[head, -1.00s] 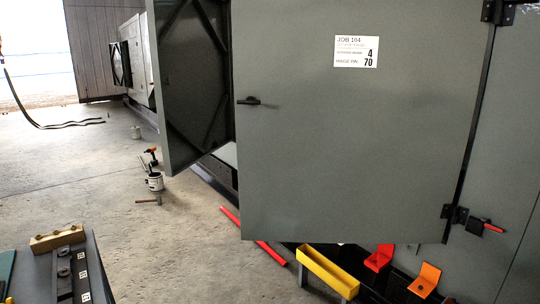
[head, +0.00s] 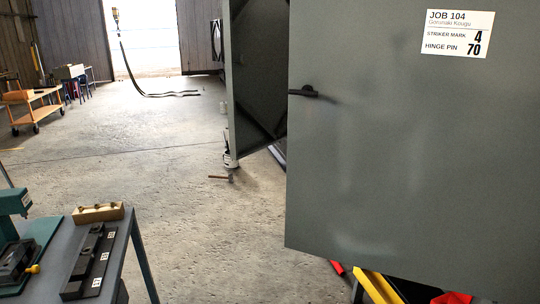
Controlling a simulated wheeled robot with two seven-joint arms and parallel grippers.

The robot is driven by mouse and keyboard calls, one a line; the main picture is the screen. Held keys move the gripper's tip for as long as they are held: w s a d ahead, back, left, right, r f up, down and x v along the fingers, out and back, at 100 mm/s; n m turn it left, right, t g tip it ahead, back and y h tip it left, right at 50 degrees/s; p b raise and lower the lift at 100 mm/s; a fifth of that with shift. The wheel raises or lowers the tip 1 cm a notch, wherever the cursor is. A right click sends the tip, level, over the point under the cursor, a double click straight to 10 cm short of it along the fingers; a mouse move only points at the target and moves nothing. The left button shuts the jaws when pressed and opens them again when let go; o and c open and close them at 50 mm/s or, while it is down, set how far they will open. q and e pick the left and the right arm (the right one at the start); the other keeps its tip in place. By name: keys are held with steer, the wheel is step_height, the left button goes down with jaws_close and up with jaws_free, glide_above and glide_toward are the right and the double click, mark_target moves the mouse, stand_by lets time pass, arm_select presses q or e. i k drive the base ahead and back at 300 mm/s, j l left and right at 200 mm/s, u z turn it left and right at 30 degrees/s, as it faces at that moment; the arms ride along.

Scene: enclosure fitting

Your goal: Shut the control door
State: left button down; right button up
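A large grey door (head: 400,150) fills the right of the head view, close to me. It carries a white label (head: 457,33) reading JOB 104, striker mark 4, hinge pin 70. A dark handle (head: 304,92) sits near its left edge. Its right edge and hinges are out of view. Behind its left edge a second dark panel (head: 262,75) with diagonal bracing stands open. I cannot tell from a name on it which is the control door. Neither of my grippers is in view.
A workbench (head: 118,245) at lower left holds a wooden block (head: 98,213) and a black numbered fixture (head: 92,262). A yellow channel (head: 376,287) and red parts lie below the door. A hammer (head: 222,178) lies on the floor. Open concrete floor lies between.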

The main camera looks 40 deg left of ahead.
mark_target(416, 156)
steer(key=i+j+u, duration=0.1)
steer(key=i+u, duration=0.6)
steer(key=i, duration=0.15)
steer(key=j+u, duration=0.05)
